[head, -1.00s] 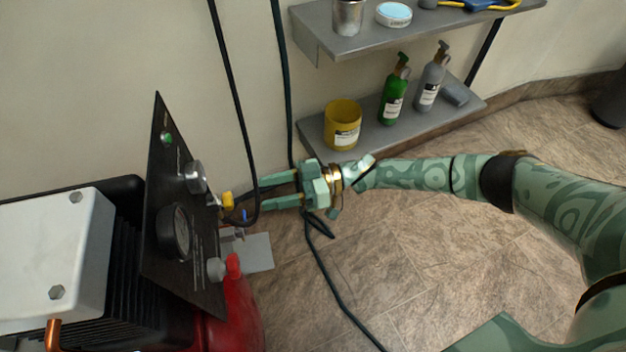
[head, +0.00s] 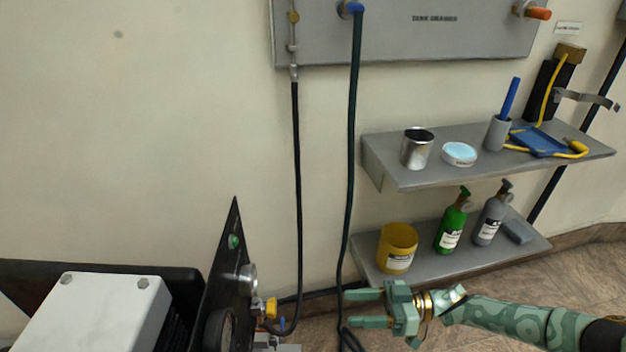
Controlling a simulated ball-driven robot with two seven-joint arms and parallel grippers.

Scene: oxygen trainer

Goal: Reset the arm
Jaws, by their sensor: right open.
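My right gripper (head: 364,308) is in the lower middle of the head view, its arm coming in from the right. Its two green fingers are apart and point left, with nothing visible between them. A dark hose hangs down close to the fingertips; I cannot tell whether it touches them. The black control panel (head: 224,279) stands to the left, with a green button, a silver knob (head: 248,277) and a partly cut-off gauge. A yellow fitting (head: 271,308) sits on the panel's right side, apart from the fingers. My left gripper is not in view.
A lower shelf (head: 440,262) holds a yellow tub (head: 397,248) and two bottles above my right arm. An upper shelf (head: 400,178) holds a metal cup, a round tin and a blue tray. Hoses hang from a grey wall panel (head: 420,45). A white box (head: 95,315) stands at lower left.

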